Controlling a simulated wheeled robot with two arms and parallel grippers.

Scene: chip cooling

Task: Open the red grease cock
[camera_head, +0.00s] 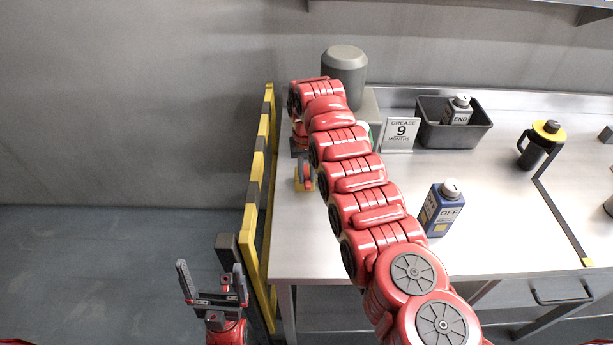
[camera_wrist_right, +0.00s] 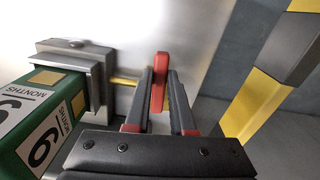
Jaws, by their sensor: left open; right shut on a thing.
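The red grease cock (camera_wrist_right: 159,82) is a flat red lever beside a short brass spout on a grey block (camera_wrist_right: 75,65). In the right wrist view it stands between the fingers of my right gripper (camera_wrist_right: 160,76), which is shut on it. In the head view my right arm reaches across the table to the left end and hides most of this spot. My left gripper (camera_head: 211,275) is open and empty, left of the table and the striped barrier.
A yellow-black barrier (camera_head: 262,190) runs along the table's left edge. A "GREASE 9 MONTHS" sign (camera_head: 400,132), a black bin (camera_head: 432,132), a blue OFF bottle (camera_head: 437,213) and a black-yellow jug (camera_head: 535,150) stand farther right.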

